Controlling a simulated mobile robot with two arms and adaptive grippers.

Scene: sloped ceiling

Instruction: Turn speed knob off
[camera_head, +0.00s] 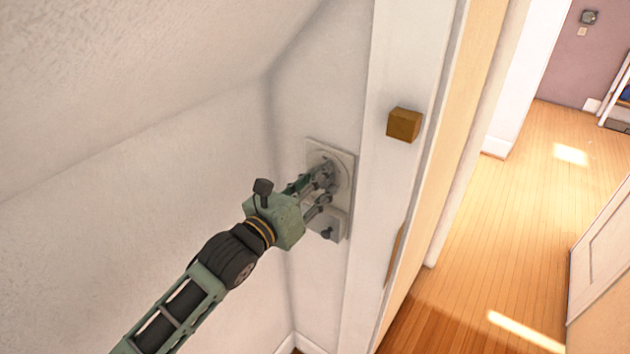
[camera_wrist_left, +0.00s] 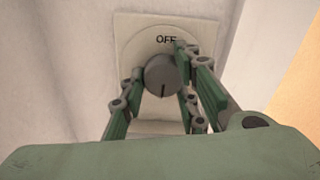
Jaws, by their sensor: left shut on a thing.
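The speed knob (camera_wrist_left: 162,76) is a round grey knob with a dark line on its face, which points down in the left wrist view. It sits on a pale wall plate (camera_head: 344,160) with the word OFF (camera_wrist_left: 166,39) above the knob. My left gripper (camera_head: 325,185) reaches the plate from the left. In the left wrist view its green fingers stand on both sides of the knob, shut on it. In the head view the gripper hides much of the knob. My right gripper is not in view.
A second, smaller control (camera_head: 328,233) sits low on the plate, below the gripper. A white door frame with a wooden block (camera_head: 403,125) stands right of the plate. Beyond it lies an open wooden floor (camera_head: 520,210). A sloped white ceiling is at upper left.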

